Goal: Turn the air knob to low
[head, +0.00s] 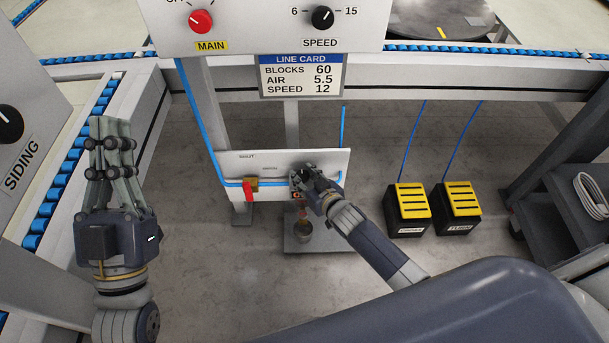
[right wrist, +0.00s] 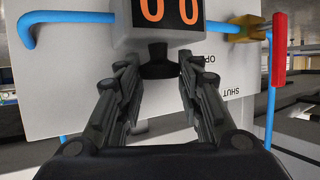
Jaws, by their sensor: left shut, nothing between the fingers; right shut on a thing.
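The dark air knob (right wrist: 160,58) sits on a grey box with an orange display (right wrist: 170,12) that shows two zeros, upside down in the right wrist view. My right gripper (right wrist: 160,72) is shut on the knob, with a finger on either side of it. In the head view my right gripper (head: 303,178) covers the knob and most of the box on the white panel (head: 325,160). My left gripper (head: 110,132) is shut and empty, raised at the left, away from the panel. The line card (head: 301,76) reads AIR 5.5.
A red valve handle (head: 248,191) points downward on the blue pipe left of the box. Above are a red MAIN knob (head: 200,21) and a black SPEED knob (head: 322,17). Two yellow-topped pedals (head: 411,203) (head: 461,201) stand on the floor to the right.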

